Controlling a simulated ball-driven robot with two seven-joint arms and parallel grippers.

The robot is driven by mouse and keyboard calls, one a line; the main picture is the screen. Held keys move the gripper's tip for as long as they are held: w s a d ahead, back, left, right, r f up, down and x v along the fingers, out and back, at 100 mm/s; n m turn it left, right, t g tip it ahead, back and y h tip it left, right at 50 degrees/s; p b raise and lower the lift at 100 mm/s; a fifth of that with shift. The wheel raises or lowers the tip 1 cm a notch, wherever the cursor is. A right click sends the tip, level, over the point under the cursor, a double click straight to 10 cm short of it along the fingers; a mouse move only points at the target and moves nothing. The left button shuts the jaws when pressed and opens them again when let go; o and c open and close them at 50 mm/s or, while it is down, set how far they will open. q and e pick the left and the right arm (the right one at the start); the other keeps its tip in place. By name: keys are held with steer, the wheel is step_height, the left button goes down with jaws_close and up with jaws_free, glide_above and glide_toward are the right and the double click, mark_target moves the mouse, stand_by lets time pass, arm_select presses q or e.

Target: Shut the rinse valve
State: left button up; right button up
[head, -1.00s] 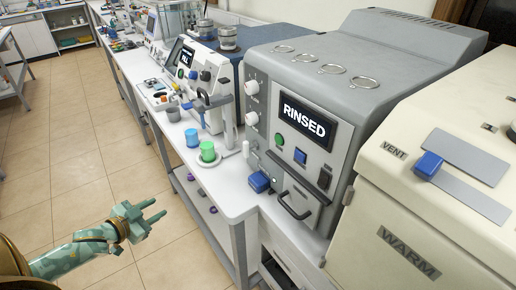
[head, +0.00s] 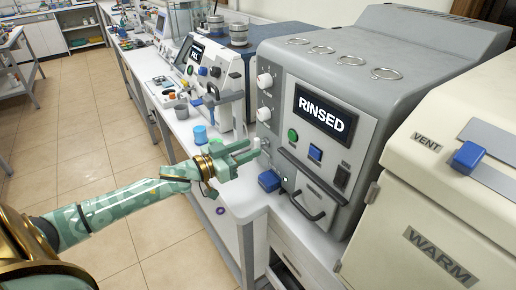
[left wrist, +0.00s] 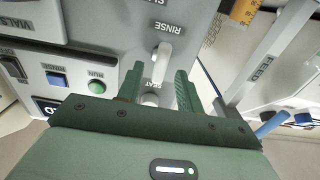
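The rinse valve is a small white lever (left wrist: 163,55) under a RINSE label in the left wrist view, on the front of the grey machine (head: 345,170). In the left wrist view my left gripper (left wrist: 160,72) is open. The lever lies between and just beyond its two green fingertips, and I cannot tell whether either finger touches it. My right gripper is in neither view.
A white SEAT knob (left wrist: 150,98) is close to the fingers. The machine's screen (head: 324,115) reads RINSED. A cream WARM unit (head: 440,220) stands at right. A blue cup (head: 200,134) is on the bench.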

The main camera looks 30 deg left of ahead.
mark_target(254, 146)
arm_select(q)
steer(key=shift+x, duration=1.9)
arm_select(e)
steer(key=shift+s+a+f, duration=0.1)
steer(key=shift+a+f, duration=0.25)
arm_select(q)
jaws_close()
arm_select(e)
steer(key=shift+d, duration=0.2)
